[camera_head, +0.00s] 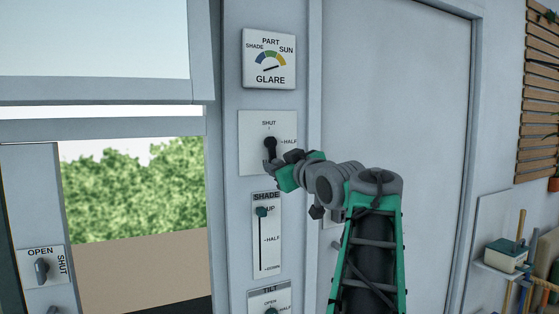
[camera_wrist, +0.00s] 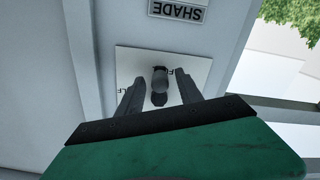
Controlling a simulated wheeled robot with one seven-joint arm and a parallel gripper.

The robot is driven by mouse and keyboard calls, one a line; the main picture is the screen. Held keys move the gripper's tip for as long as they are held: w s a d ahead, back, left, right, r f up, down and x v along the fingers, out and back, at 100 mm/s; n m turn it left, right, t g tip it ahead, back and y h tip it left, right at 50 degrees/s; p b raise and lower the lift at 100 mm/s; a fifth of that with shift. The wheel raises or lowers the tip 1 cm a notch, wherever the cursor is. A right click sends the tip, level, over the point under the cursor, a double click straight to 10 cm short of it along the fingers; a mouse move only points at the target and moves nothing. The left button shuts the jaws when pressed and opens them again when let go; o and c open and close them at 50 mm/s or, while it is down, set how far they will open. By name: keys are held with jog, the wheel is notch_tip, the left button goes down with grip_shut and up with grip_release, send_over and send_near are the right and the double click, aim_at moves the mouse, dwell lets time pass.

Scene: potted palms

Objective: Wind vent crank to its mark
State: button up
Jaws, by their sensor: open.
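The crank (camera_head: 270,143) is a dark knob on a white plate (camera_head: 250,128) marked SHUT at the top and HALF at the right. Its lower part and the lower plate are hidden behind my gripper (camera_head: 272,165). In the wrist view the plate is upside down, and the dark crank (camera_wrist: 159,96) stands between my two fingers. My gripper (camera_wrist: 159,76) is open, with one finger on each side of the crank and a visible gap at both sides. I cannot tell exactly which mark the crank points to.
A GLARE dial (camera_head: 269,58) is above the plate. A SHADE slider (camera_head: 262,212) sits at UP below, with a TILT knob (camera_head: 271,311) under it. An OPEN/SHUT knob (camera_head: 41,270) is at lower left. A door (camera_head: 400,100) lies right, a shelf (camera_head: 505,268) beyond.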

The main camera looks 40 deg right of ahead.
jog(key=shift+w, duration=0.2)
grip_shut()
dwell(0.3)
